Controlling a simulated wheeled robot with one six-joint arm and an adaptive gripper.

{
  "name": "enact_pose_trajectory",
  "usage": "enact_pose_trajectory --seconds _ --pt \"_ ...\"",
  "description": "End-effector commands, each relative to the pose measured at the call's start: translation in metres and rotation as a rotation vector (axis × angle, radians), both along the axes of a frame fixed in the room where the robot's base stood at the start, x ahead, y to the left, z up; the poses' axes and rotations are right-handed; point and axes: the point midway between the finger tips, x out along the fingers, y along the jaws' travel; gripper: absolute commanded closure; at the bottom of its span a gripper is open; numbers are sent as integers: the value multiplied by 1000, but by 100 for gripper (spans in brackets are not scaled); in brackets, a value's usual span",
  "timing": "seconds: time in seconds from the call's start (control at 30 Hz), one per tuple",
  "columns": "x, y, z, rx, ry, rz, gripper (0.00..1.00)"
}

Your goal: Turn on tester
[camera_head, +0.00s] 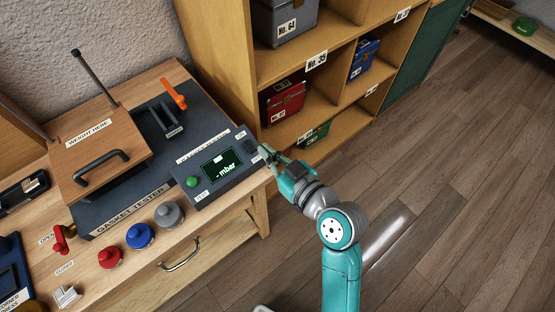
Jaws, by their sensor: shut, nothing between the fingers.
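The gasket tester (131,208) is a dark device on the wooden bench. A small dark control (250,146) sits at the box's right end, partly hidden near my gripper. My gripper (264,151) is shut and empty, with its fingertips at the right end of the box. I cannot tell whether they touch it.
A wooden block with a handle (99,167), labelled "weight here", sits on the tester. Red (110,258), blue (140,236) and grey (169,215) knobbed pieces stand along the bench's front. A shelf with bins (284,97) stands close behind my gripper. The floor at right is clear.

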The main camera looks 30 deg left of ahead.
Motion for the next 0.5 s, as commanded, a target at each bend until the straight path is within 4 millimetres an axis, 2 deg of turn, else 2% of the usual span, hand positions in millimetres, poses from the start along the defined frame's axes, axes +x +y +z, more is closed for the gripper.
enact_pose_trajectory --seconds 0.03,0.23,0.3,0.5 --pt "3 11 -1 -1 -1 4 100" --pt "17 43 -8 -1 0 2 100" --pt "19 47 -19 -2 2 1 100" --pt "23 57 -35 -1 1 1 100"
